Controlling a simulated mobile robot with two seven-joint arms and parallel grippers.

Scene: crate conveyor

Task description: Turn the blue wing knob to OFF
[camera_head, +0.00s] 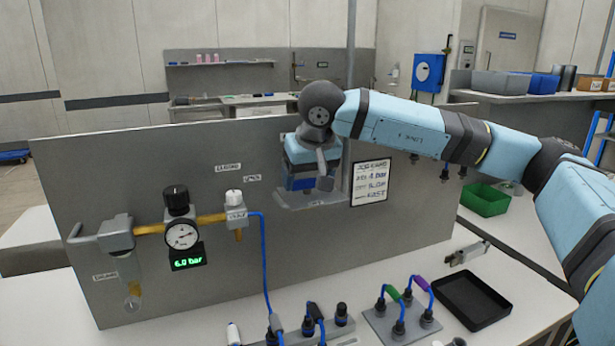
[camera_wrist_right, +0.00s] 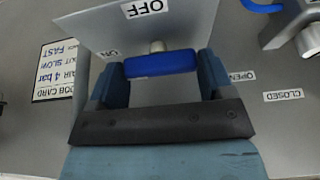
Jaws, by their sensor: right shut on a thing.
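The blue wing knob (camera_wrist_right: 163,64) sits between the two fingers of my right gripper (camera_wrist_right: 160,78) in the right wrist view. The gripper is shut on the knob's two ends. The wing lies across that picture, one end toward the ON label (camera_wrist_right: 111,53). The OFF label (camera_wrist_right: 147,8) is on a grey plate (camera_wrist_right: 185,22) above the knob there. In the head view my right gripper (camera_head: 302,184) is at the grey panel, and the gripper and wrist hide the knob. My left gripper is not in view.
The upright panel (camera_head: 340,215) carries a pressure gauge (camera_head: 182,236) with a green 6.0 bar display (camera_head: 188,258) and a job card (camera_head: 370,182). Hose fittings (camera_head: 402,312) and a black tray (camera_head: 472,303) stand on the bench in front. A green bin (camera_head: 485,200) is at the right.

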